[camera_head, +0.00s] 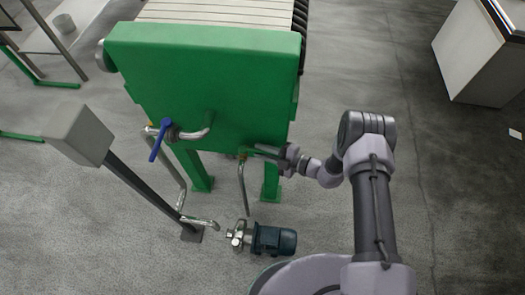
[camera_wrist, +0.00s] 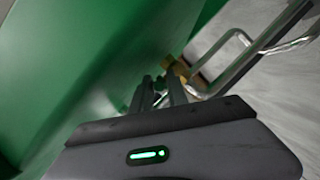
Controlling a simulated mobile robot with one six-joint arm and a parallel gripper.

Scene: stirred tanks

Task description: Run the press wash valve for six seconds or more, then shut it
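The green press (camera_head: 200,75) stands at the upper middle of the head view; its green side fills the left of the wrist view (camera_wrist: 80,60). A valve with a blue lever (camera_head: 160,139) sits on a bent pipe at the press's left front, its lever slanting down to the left. My gripper (camera_head: 258,150) is at the press's lower right, apart from the blue lever. In the wrist view its fingers (camera_wrist: 160,92) are close together beside a brass fitting (camera_wrist: 178,70) on a metal pipe. Whether they hold a handle there is hidden.
A pump with a dark motor (camera_head: 273,240) stands on the floor below the press. A grey box on a slanting post (camera_head: 78,134) stands at left. A white cabinet (camera_head: 468,50) is at upper right.

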